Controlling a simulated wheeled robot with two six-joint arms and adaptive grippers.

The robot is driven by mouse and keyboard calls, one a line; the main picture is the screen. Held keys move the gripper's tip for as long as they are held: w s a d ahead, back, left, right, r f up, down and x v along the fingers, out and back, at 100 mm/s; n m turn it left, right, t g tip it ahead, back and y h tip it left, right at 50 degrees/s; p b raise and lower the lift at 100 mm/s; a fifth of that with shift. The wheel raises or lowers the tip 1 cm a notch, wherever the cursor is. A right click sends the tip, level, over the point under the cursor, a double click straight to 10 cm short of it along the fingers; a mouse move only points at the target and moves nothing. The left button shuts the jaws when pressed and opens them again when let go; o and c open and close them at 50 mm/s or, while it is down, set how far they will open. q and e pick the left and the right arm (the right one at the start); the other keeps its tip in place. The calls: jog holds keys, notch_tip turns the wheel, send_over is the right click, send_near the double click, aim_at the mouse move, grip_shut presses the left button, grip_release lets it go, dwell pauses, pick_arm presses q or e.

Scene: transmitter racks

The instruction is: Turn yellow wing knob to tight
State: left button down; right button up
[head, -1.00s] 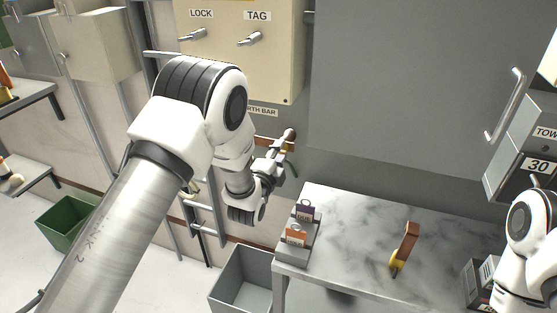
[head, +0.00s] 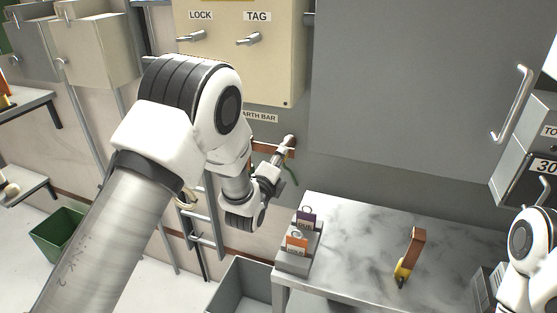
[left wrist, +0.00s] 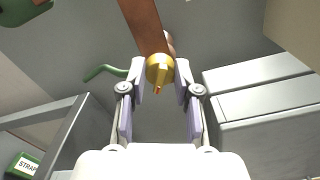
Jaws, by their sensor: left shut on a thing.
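The yellow wing knob (left wrist: 159,70) sits at the lower end of the brown copper bar (left wrist: 145,25) in the left wrist view. My left gripper (left wrist: 160,76) is shut on it, one finger at each side. In the head view my left gripper (head: 277,161) is at the right end of the copper bar (head: 262,146), under the earth bar label (head: 260,117). The knob itself is hard to make out there. A green cable (left wrist: 104,71) comes off beside the knob. My right arm shows at the right edge of the head view, but its gripper does not.
A marble-topped table (head: 350,240) stands right of my left gripper, with a tag holder (head: 293,262) and a brown bar with a yellow end (head: 410,256) on it. A grey bin (head: 243,281) is below. The cream lock and tag panel (head: 270,70) is above.

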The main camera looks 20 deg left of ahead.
pick_arm(q)
jog(key=c, duration=0.8)
grip_release()
jog(key=shift+s, duration=0.1)
jog(key=s, duration=1.1)
jog(key=shift+s+a, duration=0.15)
jog(key=shift+s, duration=0.25)
jog(key=shift+f, duration=0.2)
